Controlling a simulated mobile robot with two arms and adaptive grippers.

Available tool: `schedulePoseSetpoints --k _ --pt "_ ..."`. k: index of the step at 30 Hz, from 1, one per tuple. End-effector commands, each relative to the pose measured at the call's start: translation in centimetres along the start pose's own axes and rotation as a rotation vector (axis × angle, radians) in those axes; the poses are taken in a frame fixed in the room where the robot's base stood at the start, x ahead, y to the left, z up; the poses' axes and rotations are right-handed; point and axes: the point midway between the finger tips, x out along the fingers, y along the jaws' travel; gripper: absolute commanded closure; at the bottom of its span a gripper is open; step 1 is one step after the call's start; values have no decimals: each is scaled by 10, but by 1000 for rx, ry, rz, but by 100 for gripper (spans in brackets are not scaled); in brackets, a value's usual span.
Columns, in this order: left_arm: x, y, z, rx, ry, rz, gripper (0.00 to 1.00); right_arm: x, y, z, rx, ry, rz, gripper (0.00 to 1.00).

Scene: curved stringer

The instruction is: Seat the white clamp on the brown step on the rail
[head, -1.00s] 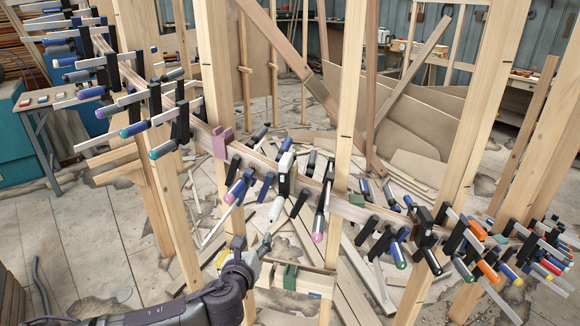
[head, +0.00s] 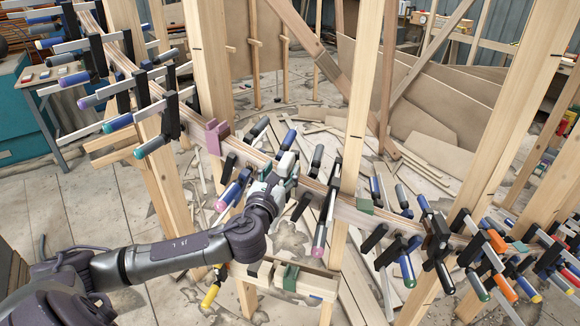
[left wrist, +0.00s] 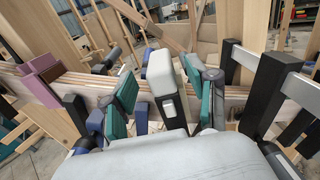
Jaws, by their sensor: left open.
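The white clamp (head: 288,162) sits on the long curved wooden rail (head: 258,158), near the middle of the head view. It also shows upright in the left wrist view (left wrist: 161,76), in front of the layered rail. My left gripper (head: 278,178) is at the clamp, with its teal fingers on either side of it. In the left wrist view the fingers stand apart, with gaps between them and the clamp. The gripper partly covers the clamp's lower part in the head view. My right gripper is not in view.
A mauve block (head: 216,137) sits on the rail left of the white clamp, and a green block (head: 365,205) sits to the right. Several dark clamps crowd both sides. A wooden post (head: 357,110) stands close to the right. Wood scraps litter the floor.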

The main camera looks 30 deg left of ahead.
Motion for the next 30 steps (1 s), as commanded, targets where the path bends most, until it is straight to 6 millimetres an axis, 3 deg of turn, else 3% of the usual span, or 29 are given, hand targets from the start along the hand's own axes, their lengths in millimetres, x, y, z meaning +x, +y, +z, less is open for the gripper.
schedulePoseSetpoints --k 3,11,16,24,30 --pt "10 0 0 -2 1 -1 42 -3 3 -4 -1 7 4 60" --pt "40 0 4 -1 1 2 42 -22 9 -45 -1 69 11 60" --pt "60 -1 1 -2 1 1 42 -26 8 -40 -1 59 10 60" --pt "64 -1 -1 -1 2 0 42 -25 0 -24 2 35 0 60" --pt "63 -1 -1 -1 2 0 73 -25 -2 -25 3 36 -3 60"
